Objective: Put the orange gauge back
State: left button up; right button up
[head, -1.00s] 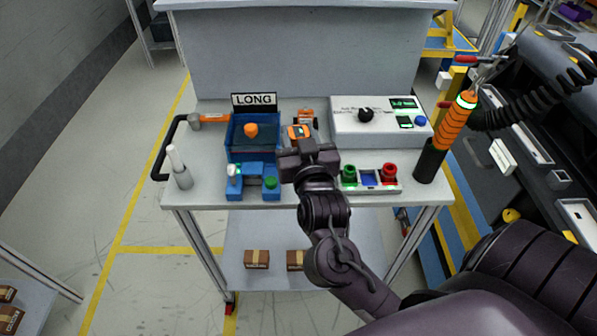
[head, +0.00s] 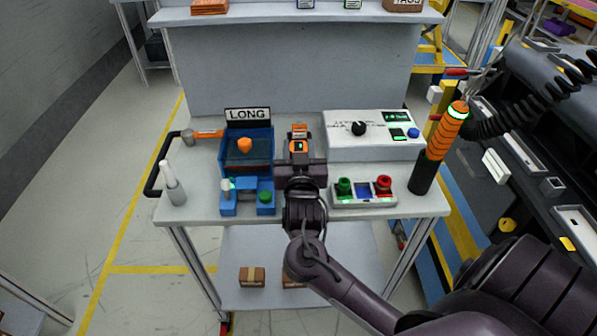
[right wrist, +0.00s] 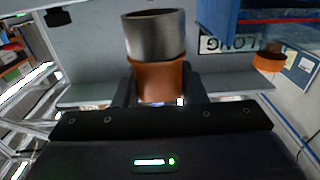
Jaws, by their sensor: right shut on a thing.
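My right gripper (head: 299,168) is over the middle of the table, just right of the blue fixture (head: 246,160) with the LONG sign. It is shut on the orange gauge (right wrist: 158,80), which shows between the fingers in the right wrist view, with a grey metal cylinder at its far end. In the head view the gauge's orange part (head: 298,147) shows just beyond the fingers. An orange piece (head: 299,131) lies right behind it; whether they touch is unclear. My left gripper is not in view.
A white box with a black knob (head: 372,133) and a red-green button panel (head: 363,190) stand on the right. A grey-headed orange tool (head: 208,133) and a white bottle (head: 173,185) are left.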

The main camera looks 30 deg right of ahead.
notch_tip(320, 180, down, 7)
dwell(0.4)
jog(key=shift+f, duration=0.15)
jog(key=o, duration=1.1)
jog(key=b+v, duration=0.1)
jog(key=v, duration=1.1)
